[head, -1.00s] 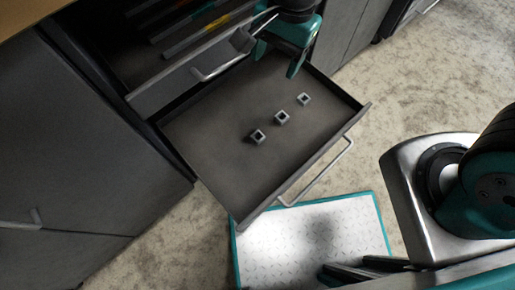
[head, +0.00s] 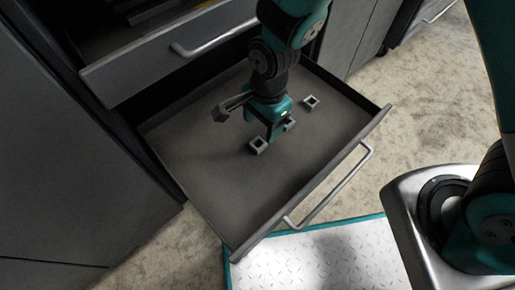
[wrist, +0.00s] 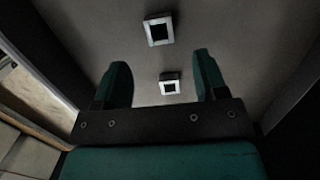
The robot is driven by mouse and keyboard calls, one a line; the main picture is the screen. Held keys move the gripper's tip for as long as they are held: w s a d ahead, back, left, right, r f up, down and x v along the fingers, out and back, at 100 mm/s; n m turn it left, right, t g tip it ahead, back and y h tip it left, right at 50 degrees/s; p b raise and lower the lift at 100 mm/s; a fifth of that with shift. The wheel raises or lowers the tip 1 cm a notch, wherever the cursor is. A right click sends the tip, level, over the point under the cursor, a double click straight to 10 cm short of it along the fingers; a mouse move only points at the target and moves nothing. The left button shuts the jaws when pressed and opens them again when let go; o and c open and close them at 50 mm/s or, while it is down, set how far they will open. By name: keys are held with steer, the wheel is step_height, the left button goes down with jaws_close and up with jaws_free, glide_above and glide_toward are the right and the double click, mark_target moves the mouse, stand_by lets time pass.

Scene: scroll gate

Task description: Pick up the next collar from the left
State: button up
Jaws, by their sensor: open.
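Three small grey square collars stand in a diagonal row on the open drawer's floor. In the head view the left collar (head: 258,146) is nearest the front, the middle collar (head: 290,125) is partly hidden by my gripper, and the right collar (head: 311,102) is in plain sight. My gripper (head: 270,132) points down over the row, close to the left and middle collars. In the wrist view my gripper (wrist: 163,72) is open, with one collar (wrist: 170,76) showing between its fingers and another collar (wrist: 159,43) farther up. I cannot tell its exact height above the collars.
The open drawer (head: 205,195) has low walls and a bar handle (head: 330,190) in front. An upper drawer (head: 150,60), partly open, overhangs its back left. Much of the drawer floor around the collars is bare. A white mat with a teal edge (head: 320,250) lies below.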

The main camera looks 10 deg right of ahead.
mark_target(258, 147)
steer(key=f+b, duration=0.1)
steer(key=f, duration=0.1)
steer(key=f+b, duration=0.2)
steer(key=a+f+b, duration=0.1)
steer(key=f, duration=0.2)
steer(key=shift+s, duration=0.3)
steer(key=shift+r, duration=0.15)
steer(key=c, duration=1.1)
steer(key=shift+o, duration=0.2)
steer(key=shift+r, duration=0.1)
